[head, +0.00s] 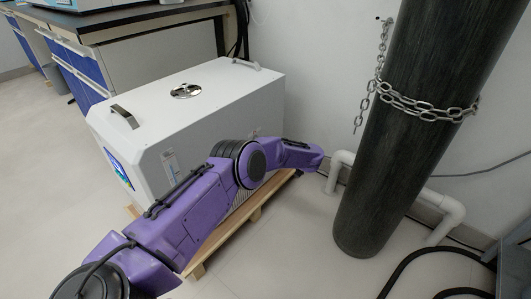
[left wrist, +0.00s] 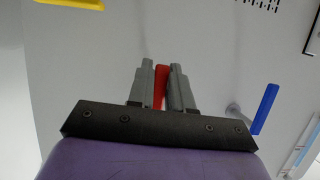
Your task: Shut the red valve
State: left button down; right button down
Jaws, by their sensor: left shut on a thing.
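The red valve (left wrist: 160,88) shows in the left wrist view as a narrow red handle against a pale grey panel. My left gripper (left wrist: 162,68) is shut on it, with one grey finger on each side. Part of the handle is hidden by the fingers and the gripper's mount. In the head view my left arm reaches past the white machine (head: 190,105) to its right side, and the valve and the fingers are hidden there. My right gripper is in neither view.
A blue handle (left wrist: 266,108) is right of the red one, and a yellow handle (left wrist: 75,3) is at the upper left. A dark cylinder (head: 415,120) with a chain (head: 425,107) and white pipes (head: 440,205) stand right of my arm. A wooden pallet (head: 240,215) lies under the machine.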

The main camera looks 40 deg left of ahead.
pick_arm(q)
jog(key=c, duration=1.1)
grip_release()
jog(key=p+v, duration=0.3)
jog(key=v, duration=0.7)
jog(key=shift+d, duration=0.3)
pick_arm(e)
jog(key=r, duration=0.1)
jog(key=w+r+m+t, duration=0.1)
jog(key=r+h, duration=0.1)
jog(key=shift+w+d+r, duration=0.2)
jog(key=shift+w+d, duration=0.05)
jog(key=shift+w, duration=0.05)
